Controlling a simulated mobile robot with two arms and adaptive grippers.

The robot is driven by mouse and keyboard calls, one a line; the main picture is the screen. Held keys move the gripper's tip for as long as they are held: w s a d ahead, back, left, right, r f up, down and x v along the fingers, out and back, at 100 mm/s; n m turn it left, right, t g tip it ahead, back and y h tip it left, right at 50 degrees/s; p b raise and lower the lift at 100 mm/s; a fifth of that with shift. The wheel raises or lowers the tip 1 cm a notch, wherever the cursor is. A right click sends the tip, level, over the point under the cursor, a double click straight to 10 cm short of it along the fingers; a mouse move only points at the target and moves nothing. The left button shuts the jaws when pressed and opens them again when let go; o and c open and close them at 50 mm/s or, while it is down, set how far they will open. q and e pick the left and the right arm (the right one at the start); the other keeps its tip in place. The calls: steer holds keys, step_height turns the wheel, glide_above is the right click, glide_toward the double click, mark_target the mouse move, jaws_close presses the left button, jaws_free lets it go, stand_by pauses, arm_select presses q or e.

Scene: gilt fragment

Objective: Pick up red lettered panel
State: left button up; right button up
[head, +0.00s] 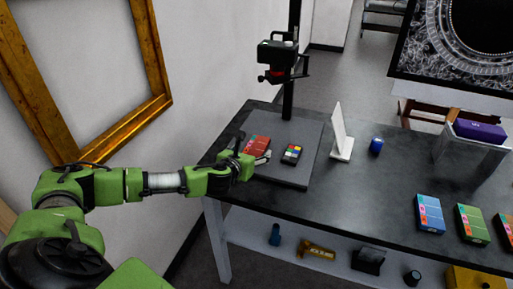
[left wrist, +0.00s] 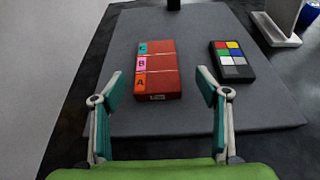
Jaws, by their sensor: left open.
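The red lettered panel (head: 257,145) lies flat on a grey base board near the left end of the dark table. In the left wrist view the red panel (left wrist: 157,70) shows tabs lettered C, B and A down its left side. My left gripper (left wrist: 159,91) is open and empty, its fingers spread to either side of the panel's near end. In the head view my left gripper (head: 262,158) is just in front of the panel, beside its near edge. I cannot tell its height above the board. My right gripper is not in view.
A colour checker card (head: 292,154) lies right of the panel on the grey board (head: 290,178). A black column with a camera (head: 280,58) rises behind. A white upright stand (head: 341,135) and blue can (head: 376,146) stand further right. A gold frame (head: 140,115) is at the left.

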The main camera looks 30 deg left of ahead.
mark_target(256, 146)
arm_select(q)
steer(key=shift+a+p+x, duration=0.15)
steer(key=shift+x, duration=1.15)
steer(key=shift+a+p+x, duration=0.15)
steer(key=shift+x, duration=1.15)
steer(key=shift+r, duration=0.15)
steer(key=c, duration=1.2)
